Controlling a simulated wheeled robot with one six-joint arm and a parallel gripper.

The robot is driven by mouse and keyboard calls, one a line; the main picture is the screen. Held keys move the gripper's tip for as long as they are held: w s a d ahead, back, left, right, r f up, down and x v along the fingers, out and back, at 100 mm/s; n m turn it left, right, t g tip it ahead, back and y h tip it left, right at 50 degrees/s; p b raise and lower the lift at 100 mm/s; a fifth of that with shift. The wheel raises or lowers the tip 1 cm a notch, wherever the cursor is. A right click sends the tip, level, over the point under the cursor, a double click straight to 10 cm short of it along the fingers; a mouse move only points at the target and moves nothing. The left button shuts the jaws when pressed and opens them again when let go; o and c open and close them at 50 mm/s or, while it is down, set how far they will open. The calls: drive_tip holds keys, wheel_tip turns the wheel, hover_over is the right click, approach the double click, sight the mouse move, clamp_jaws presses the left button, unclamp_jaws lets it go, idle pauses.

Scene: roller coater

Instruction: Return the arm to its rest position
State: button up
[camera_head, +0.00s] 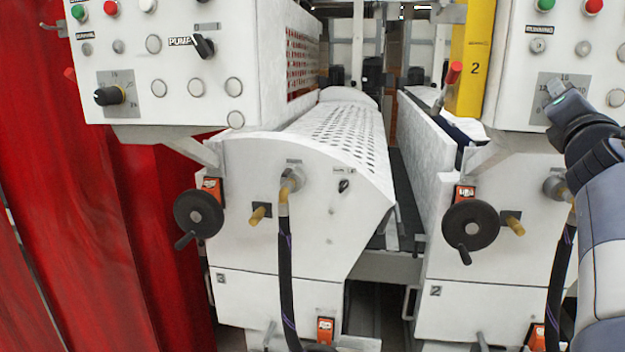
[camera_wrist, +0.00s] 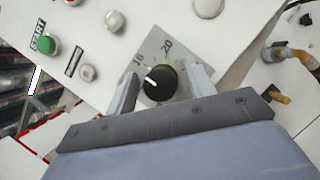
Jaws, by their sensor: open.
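My gripper (camera_wrist: 164,70) is open in the wrist view, with one finger on each side of a black dial knob (camera_wrist: 159,83). I cannot tell whether the fingers touch the knob. In the head view, my arm comes in from the right edge, and its end (camera_head: 567,108) is in front of the grey scale plate (camera_head: 547,91) on the right white control panel. The knob there is hidden behind my arm.
The right panel (camera_head: 510,75) has green and red buttons. A left panel (camera_head: 160,75) has a similar dial. White coater housings with black handwheels (camera_head: 470,226) stand below. A dark hose (camera_head: 286,270) hangs in front. A red curtain (camera_head: 110,200) fills the left side.

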drive_tip(key=n, duration=0.1)
drive_tip(key=s+n+t+b, duration=0.1)
drive_tip(key=shift+f+n+y, duration=0.2)
drive_tip(key=shift+n+y, duration=0.1)
drive_tip(key=shift+y, duration=0.1)
drive_tip(key=n, duration=0.1)
drive_tip(key=n+t+y+b, duration=0.1)
drive_tip(key=n, duration=0.1)
drive_tip(key=shift+w, duration=0.25)
drive_tip(key=shift+n+y, duration=0.5)
drive_tip(key=shift+n, duration=0.2)
drive_tip(key=n, duration=0.1)
drive_tip(key=n+y, duration=0.1)
drive_tip(key=n, duration=0.1)
drive_tip(key=shift+s+r+t, duration=0.1)
drive_tip(key=shift+r+t, duration=0.1)
drive_tip(key=shift+t, duration=0.2)
drive_tip(key=n+y+p, duration=0.1)
drive_tip(key=n+y, duration=0.1)
drive_tip(key=n, duration=0.1)
drive_tip(key=n+y+p, duration=0.1)
drive_tip(key=n, duration=0.2)
drive_tip(key=shift+r+n+y+p, duration=0.1)
drive_tip(key=shift+n+y+p, duration=0.2)
drive_tip(key=shift+n+y, duration=0.1)
drive_tip(key=b+v, duration=0.5)
drive_tip(key=v, duration=0.5)
drive_tip(key=shift+f, duration=0.45)
drive_tip(key=shift+s+a+t, duration=0.15)
drive_tip(key=shift+t, duration=0.15)
